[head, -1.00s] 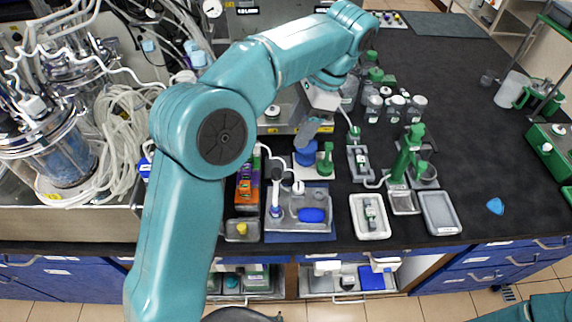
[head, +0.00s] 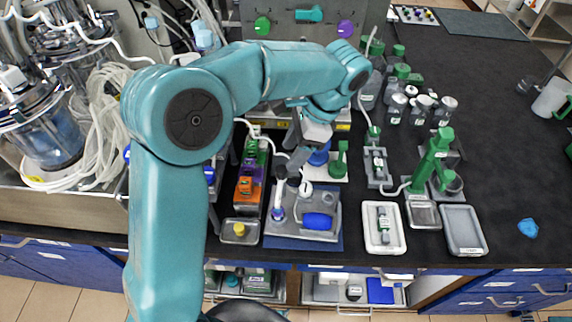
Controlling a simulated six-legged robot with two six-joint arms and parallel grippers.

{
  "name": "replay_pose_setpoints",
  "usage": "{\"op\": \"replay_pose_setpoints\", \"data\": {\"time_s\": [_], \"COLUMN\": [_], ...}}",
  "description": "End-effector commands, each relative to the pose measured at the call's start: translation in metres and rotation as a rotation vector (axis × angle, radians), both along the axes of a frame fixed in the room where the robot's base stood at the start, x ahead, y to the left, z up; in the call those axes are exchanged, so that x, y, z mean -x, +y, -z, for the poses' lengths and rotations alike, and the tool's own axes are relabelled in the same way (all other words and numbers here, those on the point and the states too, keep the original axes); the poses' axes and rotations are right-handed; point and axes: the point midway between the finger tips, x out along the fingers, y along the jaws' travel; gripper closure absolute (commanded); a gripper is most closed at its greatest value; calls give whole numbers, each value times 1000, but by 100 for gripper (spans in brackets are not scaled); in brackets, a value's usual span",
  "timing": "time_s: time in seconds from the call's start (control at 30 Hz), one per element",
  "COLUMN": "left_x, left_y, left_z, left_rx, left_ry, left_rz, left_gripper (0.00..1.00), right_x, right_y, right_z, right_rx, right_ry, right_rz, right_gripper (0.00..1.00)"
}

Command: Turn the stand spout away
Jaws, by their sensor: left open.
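A small grey stand (head: 328,202) with a blue pad (head: 317,221) sits on a dark blue mat (head: 290,243) near the bench's front edge. My left gripper (head: 292,178) is open, pointing down over the back left of this stand. Its fingers overlap the dark upper parts there, so the spout is partly hidden and contact cannot be told. A separate green stand (head: 432,160) with a slanted top stands to the right. My right gripper is out of view.
An orange and purple rack (head: 246,186) is close on the left. A green-handled piece (head: 340,162) stands just behind right. A white tray (head: 370,240) and grey tray (head: 463,230) lie to the right. The bench's far right is mostly clear.

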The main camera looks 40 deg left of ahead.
Motion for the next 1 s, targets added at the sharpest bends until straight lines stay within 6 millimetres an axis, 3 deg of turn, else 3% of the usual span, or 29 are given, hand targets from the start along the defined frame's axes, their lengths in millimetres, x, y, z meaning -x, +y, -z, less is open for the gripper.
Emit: {"op": "replay_pose_setpoints", "data": {"time_s": [0.1,0.3,0.67,0.83,1.0], "left_x": [6,10,10,10,10], "left_y": [7,14,15,15,14], "left_z": [23,45,51,50,50], "left_rx": [0,-1,0,1,2], "left_ry": [3,2,0,0,-1], "left_rz": [-2,-1,-1,-1,1], "left_gripper": [46,46,46,100,100], "right_x": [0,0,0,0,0], "right_y": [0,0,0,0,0], "right_z": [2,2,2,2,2], "right_rx": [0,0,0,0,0], "right_ry": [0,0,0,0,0], "right_rz": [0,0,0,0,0], "right_gripper": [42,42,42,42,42]}}
